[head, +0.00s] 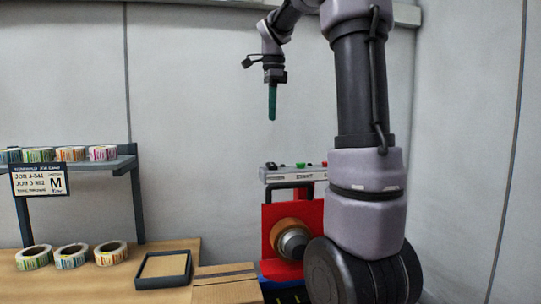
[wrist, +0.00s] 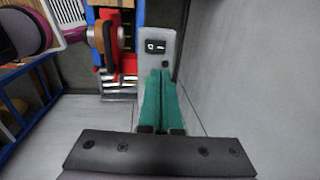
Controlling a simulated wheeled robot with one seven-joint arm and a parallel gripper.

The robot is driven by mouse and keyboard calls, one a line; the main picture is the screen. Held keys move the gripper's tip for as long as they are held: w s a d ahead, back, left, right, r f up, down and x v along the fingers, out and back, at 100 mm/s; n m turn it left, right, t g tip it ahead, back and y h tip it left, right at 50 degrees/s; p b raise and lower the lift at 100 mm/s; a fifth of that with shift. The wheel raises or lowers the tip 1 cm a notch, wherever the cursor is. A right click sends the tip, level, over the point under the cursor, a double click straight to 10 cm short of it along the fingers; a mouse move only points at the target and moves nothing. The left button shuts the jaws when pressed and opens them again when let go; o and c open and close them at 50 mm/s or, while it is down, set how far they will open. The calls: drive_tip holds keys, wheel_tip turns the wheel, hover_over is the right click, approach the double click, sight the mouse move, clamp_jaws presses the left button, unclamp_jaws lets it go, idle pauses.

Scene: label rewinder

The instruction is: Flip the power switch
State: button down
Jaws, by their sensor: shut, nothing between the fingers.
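The power switch (wrist: 155,46) is a black rocker with white marks, set in a light grey control panel (wrist: 147,66) in the wrist view. In the head view the panel (head: 292,175) tops the red label rewinder (head: 268,222), and a small black part that looks like the switch (head: 270,166) is at its left end. My gripper (head: 272,118) has green fingers pointing down, above the panel and apart from it. In the wrist view its fingertips (wrist: 160,72) are together and empty, and they appear just below the switch. I cannot tell the exact gap.
A green button (head: 300,165) and a red one sit further right on the panel. A shelf (head: 122,163) with label rolls and a sign is at left. More rolls, a black-rimmed tray (head: 140,285) and a cardboard box (head: 226,290) are on the table. Walls stand behind and right.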

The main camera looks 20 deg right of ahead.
sight(271, 164)
drive_tip(key=f, duration=0.4)
drive_tip(key=w+f, duration=0.1)
drive_tip(key=f, duration=0.8)
drive_tip(key=shift+w+d, duration=0.15)
drive_tip(key=shift+w, duration=0.1)
drive_tip(key=shift+f, duration=0.25)
drive_tip(key=shift+w+f, duration=0.1)
